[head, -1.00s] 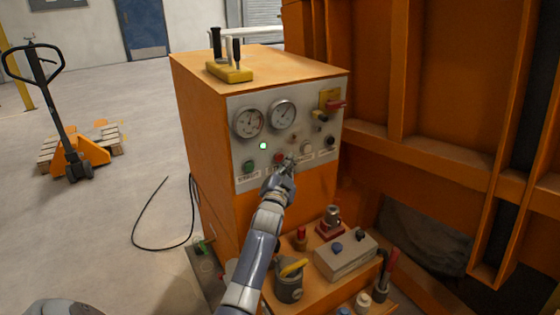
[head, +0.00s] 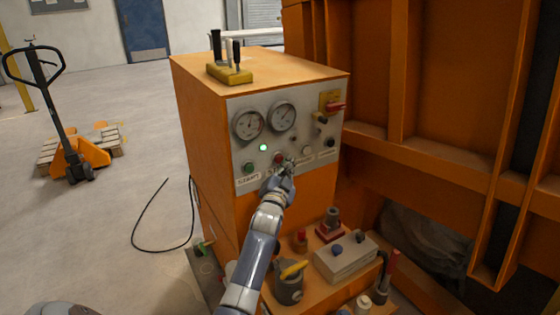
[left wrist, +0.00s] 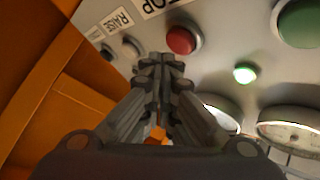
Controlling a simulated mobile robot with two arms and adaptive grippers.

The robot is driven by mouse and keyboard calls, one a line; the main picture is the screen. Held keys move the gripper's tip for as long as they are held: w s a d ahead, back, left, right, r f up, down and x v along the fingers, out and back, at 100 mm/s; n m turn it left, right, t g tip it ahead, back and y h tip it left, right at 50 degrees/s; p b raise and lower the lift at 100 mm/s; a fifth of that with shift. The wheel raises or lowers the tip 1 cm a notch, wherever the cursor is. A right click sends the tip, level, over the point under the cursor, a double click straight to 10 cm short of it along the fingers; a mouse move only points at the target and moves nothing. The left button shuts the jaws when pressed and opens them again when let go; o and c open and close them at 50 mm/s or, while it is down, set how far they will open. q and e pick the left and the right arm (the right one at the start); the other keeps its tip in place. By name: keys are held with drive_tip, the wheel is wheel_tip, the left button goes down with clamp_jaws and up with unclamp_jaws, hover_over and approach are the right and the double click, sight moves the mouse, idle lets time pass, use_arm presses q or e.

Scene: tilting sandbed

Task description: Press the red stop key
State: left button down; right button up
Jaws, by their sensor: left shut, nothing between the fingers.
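The red stop key (head: 279,158) is a round button on the grey panel (head: 312,104) of the orange cabinet. In the left wrist view the red key (left wrist: 183,39) sits under the "STOP" label, just beyond and slightly right of my fingertips. My left gripper (head: 287,168) is shut and empty, in front of the panel just below and right of the key. In the left wrist view its fingertips (left wrist: 161,66) appear apart from the key. My right gripper is not in view.
A green start button (head: 249,167) is left of the key, with a lit green lamp (head: 263,147) above. Gauges (head: 248,124), other knobs and a red-handled switch (head: 334,106) share the panel. A shelf below holds a grey box (head: 345,258) and tools.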

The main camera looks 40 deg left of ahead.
use_arm(q)
drive_tip(key=shift+w+a, duration=0.1)
drive_tip(key=shift+a, duration=0.05)
idle(0.4)
drive_tip(key=shift+w+a, duration=0.1)
drive_tip(key=shift+a, duration=0.15)
drive_tip(key=shift+w+a, duration=0.15)
drive_tip(key=shift+a, duration=0.35)
idle(0.7)
drive_tip(key=shift+d, duration=0.2)
drive_tip(key=shift+s+d, duration=0.35)
drive_tip(key=shift+d, duration=0.35)
drive_tip(key=shift+d, duration=0.1)
drive_tip(key=shift+s+d+p, duration=0.3)
drive_tip(key=shift+d, duration=0.45)
drive_tip(key=shift+s+d+p, duration=0.25)
drive_tip(key=shift+s+d, duration=0.1)
drive_tip(key=shift+d, duration=0.35)
drive_tip(key=shift+s+d+p, duration=0.3)
drive_tip(key=shift+d, duration=0.45)
